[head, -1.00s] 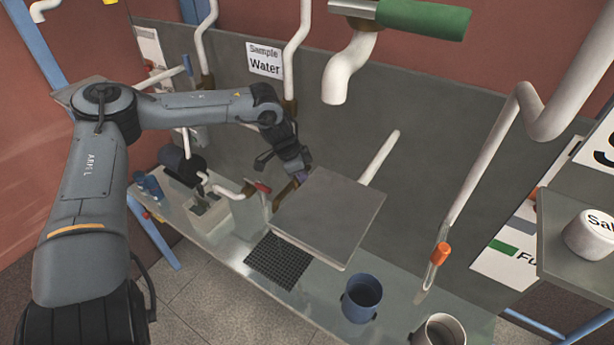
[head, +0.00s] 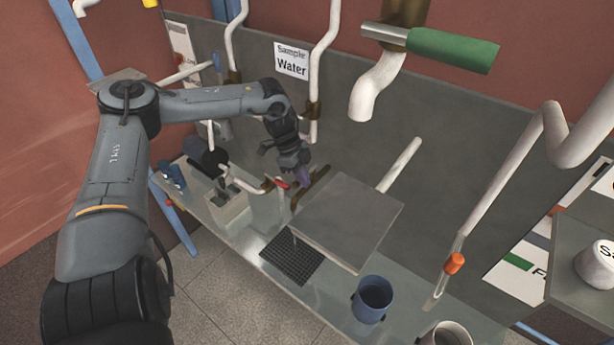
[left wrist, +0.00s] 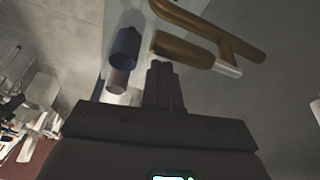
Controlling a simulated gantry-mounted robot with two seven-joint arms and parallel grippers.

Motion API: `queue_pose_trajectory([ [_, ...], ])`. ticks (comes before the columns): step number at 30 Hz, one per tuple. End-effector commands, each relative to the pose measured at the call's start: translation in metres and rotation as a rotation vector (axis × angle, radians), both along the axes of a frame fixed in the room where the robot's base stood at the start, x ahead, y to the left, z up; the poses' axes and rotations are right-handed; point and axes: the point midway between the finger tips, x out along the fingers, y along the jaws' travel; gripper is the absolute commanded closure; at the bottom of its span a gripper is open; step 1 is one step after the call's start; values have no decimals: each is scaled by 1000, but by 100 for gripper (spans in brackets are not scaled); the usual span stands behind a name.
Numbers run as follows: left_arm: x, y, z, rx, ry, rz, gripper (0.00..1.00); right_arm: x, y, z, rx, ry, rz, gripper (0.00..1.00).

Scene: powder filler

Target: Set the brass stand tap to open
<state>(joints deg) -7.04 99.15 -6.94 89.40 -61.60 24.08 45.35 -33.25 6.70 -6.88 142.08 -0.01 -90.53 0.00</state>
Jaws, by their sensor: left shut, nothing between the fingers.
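The brass stand tap (head: 318,183) stands on the bench by the back wall, just left of a square grey plate in the head view. My left gripper (head: 303,182) is shut and empty, close to the tap on its left side; contact cannot be told. In the left wrist view the shut fingers (left wrist: 163,68) point up towards the brass tap body (left wrist: 195,45), with a small gap seen. A blue cylinder (left wrist: 125,45) shows left of the fingers; whether it belongs to the tap is unclear. The tap's lever position cannot be made out. My right gripper is not in view.
The square grey plate (head: 345,220) is right of the tap. A red-handled tap (head: 277,185) is close on the left. A black grid (head: 290,259) and a blue cup (head: 372,299) are nearer the front. A green-handled tap (head: 455,50) is overhead.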

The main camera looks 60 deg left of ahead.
Motion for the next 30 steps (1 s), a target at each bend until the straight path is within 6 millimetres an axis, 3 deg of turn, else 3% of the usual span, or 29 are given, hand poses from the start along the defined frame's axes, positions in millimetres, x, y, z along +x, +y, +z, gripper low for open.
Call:
queue_pose_trajectory([
  [21,-3,3,-1,3,3,4,100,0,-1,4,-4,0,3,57],
  [30,0,-11,9,0,-1,13,100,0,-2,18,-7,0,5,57],
])
